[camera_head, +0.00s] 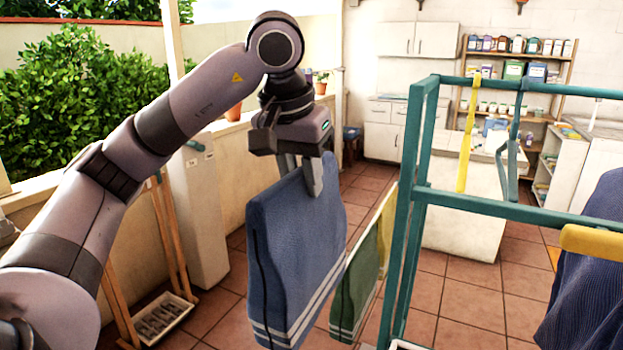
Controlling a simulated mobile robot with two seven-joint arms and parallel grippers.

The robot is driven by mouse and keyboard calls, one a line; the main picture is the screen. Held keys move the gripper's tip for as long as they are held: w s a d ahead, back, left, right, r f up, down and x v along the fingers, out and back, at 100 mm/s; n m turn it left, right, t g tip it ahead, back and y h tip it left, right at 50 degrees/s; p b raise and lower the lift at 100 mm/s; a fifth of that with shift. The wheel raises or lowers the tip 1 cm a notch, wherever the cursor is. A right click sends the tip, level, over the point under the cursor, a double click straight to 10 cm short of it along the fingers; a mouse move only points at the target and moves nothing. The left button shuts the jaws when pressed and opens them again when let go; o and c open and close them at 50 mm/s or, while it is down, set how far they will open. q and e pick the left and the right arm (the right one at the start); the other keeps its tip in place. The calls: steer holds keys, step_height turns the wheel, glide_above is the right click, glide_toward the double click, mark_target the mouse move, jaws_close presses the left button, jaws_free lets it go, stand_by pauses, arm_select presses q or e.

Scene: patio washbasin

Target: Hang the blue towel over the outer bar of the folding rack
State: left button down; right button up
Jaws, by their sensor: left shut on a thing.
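The blue towel (300,255) hangs folded from my left gripper (303,176), with white stripes near its lower edge. My left gripper is shut on the towel's top edge and holds it in the air, left of the teal folding rack (405,215). The rack has an upper bar (540,87) and a lower front bar (520,207); which of its bars is the outer one I cannot tell. The blue towel looks apart from the rack and partly covers a green towel behind it. My right gripper is not in view.
A green towel (355,288) and a yellow cloth (388,225) hang low beside the rack's left post. A yellow strap (466,140) hangs from the upper bar. Dark blue cloth (590,275) is at the right. A wooden stand (165,240) and white tray (160,318) stand lower left.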

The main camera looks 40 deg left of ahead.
arm_select(q)
steer(key=s+a, duration=0.2)
steer(key=a, duration=0.5)
steer(key=s+a, duration=0.2)
steer(key=a, duration=0.5)
steer(key=shift+s+a+r, duration=0.35)
steer(key=shift+a+r, duration=0.05)
steer(key=shift+r, duration=0.05)
steer(key=shift+s, duration=0.1)
stand_by(0.5)
